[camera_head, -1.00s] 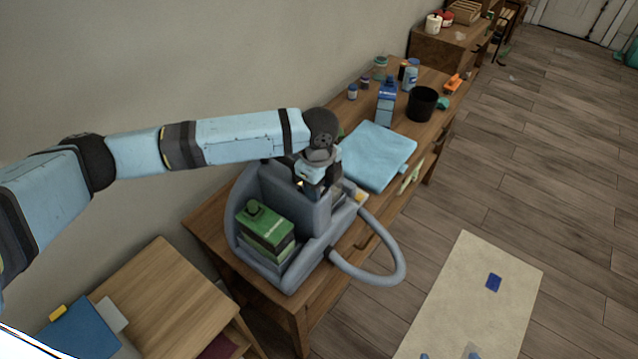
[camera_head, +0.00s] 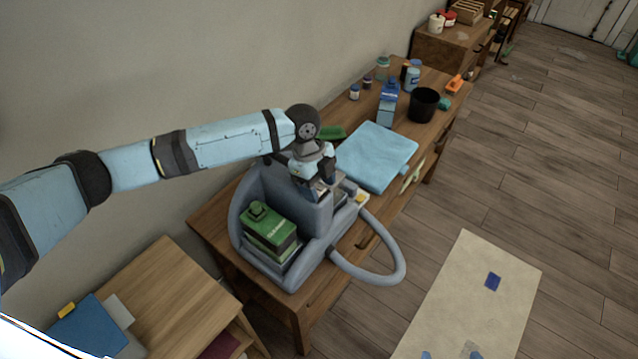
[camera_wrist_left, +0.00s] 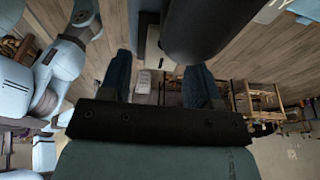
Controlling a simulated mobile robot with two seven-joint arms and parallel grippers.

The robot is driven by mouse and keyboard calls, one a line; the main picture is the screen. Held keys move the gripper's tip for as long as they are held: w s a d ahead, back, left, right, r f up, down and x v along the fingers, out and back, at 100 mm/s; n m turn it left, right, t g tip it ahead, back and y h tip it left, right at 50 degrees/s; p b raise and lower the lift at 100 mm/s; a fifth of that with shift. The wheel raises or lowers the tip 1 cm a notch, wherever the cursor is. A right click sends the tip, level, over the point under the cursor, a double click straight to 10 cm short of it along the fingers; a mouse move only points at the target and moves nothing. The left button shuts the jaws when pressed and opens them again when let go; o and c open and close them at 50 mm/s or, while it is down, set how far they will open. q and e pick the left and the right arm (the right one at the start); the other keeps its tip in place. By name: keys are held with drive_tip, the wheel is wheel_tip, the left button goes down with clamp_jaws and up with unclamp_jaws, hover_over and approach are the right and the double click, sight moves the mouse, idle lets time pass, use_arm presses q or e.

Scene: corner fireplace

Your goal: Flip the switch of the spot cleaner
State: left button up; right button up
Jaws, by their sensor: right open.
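The spot cleaner (camera_head: 312,226) is a grey machine with a looped grey hose, standing on the wooden desk. My left gripper (camera_head: 316,190) points down at the top of its right half, close to the housing; I cannot tell whether it touches. In the left wrist view the two dark blue fingers of the left gripper (camera_wrist_left: 162,88) are apart with nothing held between them. A dark rounded part (camera_wrist_left: 210,25) sits just beyond them. I cannot make out the switch. Two blue fingertips of my right gripper (camera_head: 451,354) show apart at the bottom edge of the head view.
A green box (camera_head: 268,232) sits in the cleaner's left side. A folded blue towel (camera_head: 375,158), a carton (camera_head: 388,105) and a black cup (camera_head: 424,104) stand behind it on the desk. A small wooden table (camera_head: 170,295) is at lower left. The wall lies behind my left arm.

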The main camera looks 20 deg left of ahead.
use_arm(q)
drive_tip(key=shift+r, duration=0.15)
drive_tip(key=b+v, duration=0.2)
drive_tip(key=v, duration=1.1)
drive_tip(key=shift+r, duration=0.25)
drive_tip(key=shift+f, duration=0.1)
